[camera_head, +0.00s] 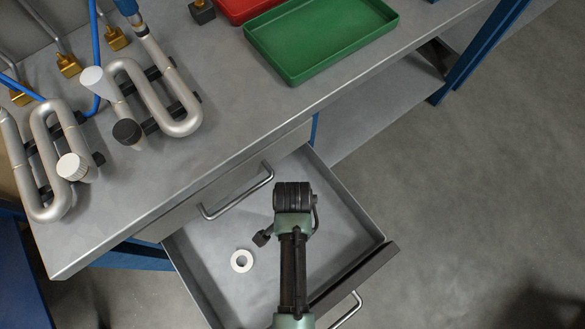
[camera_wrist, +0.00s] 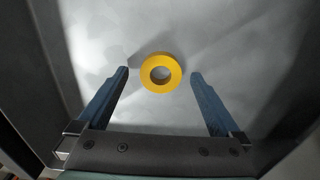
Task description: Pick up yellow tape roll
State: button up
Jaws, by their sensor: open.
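The yellow tape roll (camera_wrist: 161,73) lies flat on the bare grey drawer floor in the wrist view. My gripper (camera_wrist: 160,74) is open, with one blue finger to the left of the roll and one to the right. The roll shows between the fingertips, with a gap on each side; how far above it the fingers are I cannot tell. In the head view my arm reaches over the open drawer (camera_head: 206,270); the yellow roll does not show there, and my fingers are hidden under the arm.
A white roll (camera_head: 241,261) lies in the drawer, left of my arm. The drawer walls stand around the space. Above is the workbench (camera_head: 235,110) with a green tray (camera_head: 320,40), a red tray (camera_head: 240,8) and metal serpentine coils (camera_head: 160,95). A drawer handle (camera_head: 238,196) juts out nearby.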

jog(key=shift+f, duration=0.4)
jog(key=shift+c, duration=0.2)
jog(key=c, duration=1.4)
